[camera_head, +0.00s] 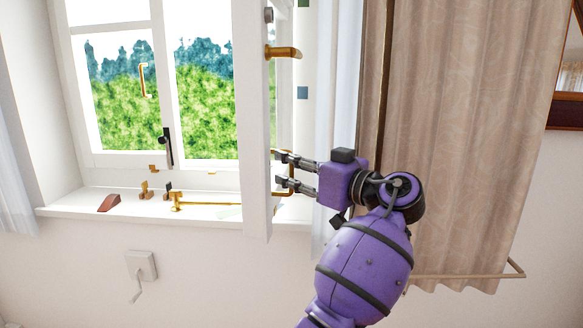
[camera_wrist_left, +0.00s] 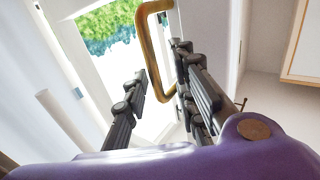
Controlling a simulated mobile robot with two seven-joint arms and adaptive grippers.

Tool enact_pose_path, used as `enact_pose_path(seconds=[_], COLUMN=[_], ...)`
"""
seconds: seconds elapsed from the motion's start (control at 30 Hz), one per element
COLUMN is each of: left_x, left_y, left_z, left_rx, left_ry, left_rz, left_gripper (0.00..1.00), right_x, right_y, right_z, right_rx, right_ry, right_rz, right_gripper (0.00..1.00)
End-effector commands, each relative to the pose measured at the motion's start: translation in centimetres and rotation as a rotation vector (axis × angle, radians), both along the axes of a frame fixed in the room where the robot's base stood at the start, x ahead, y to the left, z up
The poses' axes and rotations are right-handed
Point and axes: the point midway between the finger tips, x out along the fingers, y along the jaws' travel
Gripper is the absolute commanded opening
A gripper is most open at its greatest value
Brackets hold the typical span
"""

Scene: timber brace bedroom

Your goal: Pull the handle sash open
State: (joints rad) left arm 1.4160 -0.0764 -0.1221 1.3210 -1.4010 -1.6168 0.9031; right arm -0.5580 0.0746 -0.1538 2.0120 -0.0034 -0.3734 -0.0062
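The handle sash (camera_head: 254,120) is a tall white frame member in the head view, seen nearly edge-on and standing out from the window. A gold pull handle (camera_head: 284,194) is on its right side, low down. The handle shows larger in the left wrist view (camera_wrist_left: 147,45) as a gold loop. My left gripper (camera_head: 282,170) is at this handle, its two fingers apart. In the left wrist view, the fingers (camera_wrist_left: 160,75) lie on either side of the gold bar. I cannot tell whether they touch it. My right gripper is not in view.
A gold lever (camera_head: 284,52) sticks out higher on the sash. Another window pane with a black latch (camera_head: 166,145) is to the left. Small items, including a brown wedge (camera_head: 109,202), lie on the white sill (camera_head: 75,209). A beige curtain (camera_head: 455,130) hangs close on the right.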

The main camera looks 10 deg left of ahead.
Motion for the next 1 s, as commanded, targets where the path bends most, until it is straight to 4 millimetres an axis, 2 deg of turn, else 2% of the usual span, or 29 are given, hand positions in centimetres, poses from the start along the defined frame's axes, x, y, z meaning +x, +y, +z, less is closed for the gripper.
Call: enact_pose_path(seconds=[0.03,0.67,0.77,1.0], left_x=[0.3,0.1,-0.5,-3.5], left_y=[0.0,-0.4,-1.3,-5.5], left_z=[0.8,0.3,0.2,0.4], left_rx=[0.009,0.008,0.008,0.006], left_ry=[-0.01,-0.005,-0.005,-0.009], left_rz=[-0.012,-0.011,-0.012,-0.011], left_gripper=[0.28,0.28,0.28,0.28], right_x=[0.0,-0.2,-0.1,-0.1], right_y=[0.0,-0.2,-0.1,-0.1], right_z=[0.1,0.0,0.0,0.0], right_rx=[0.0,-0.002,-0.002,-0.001], right_ry=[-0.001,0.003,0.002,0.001], right_rz=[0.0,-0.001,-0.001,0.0], right_gripper=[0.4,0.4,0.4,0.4])
